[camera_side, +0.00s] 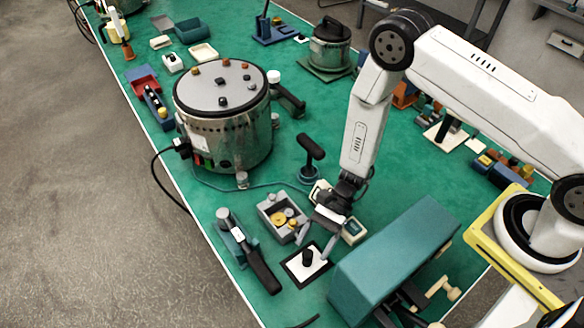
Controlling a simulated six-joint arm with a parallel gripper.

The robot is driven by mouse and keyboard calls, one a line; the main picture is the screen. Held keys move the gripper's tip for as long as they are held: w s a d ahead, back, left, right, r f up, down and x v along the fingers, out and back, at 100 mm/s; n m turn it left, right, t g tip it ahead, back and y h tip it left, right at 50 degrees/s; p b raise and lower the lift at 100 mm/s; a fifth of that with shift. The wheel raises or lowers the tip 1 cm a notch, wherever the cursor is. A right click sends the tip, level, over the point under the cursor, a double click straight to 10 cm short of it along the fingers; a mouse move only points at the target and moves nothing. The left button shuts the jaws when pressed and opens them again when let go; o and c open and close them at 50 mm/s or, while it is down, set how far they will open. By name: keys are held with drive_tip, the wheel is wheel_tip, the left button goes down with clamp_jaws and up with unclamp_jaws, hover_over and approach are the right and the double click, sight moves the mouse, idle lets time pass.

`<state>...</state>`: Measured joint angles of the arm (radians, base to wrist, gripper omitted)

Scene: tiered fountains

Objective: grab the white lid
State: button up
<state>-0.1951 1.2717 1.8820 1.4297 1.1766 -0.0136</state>
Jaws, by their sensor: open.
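The white lid (298,270) is a flat white square with a dark edge and a black knob in its middle. It lies on the green table near the front, left of the teal box. My gripper (313,246) points down just above the lid, with its fingers apart close to the black knob. I see nothing held between the fingers. From this angle I cannot tell whether the fingers are around the knob or still above it.
A teal box (395,262) stands close on the right. A grey tray with yellow round parts (267,208) is just behind, and a grey and black tool (247,250) lies to the left. A large metal drum (238,148) stands farther back.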

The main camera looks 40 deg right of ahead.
sight(304, 262)
drive_tip(key=shift+f, duration=0.15)
drive_tip(key=shift+f, duration=0.35)
drive_tip(key=shift+x, duration=2.5)
clamp_jaws()
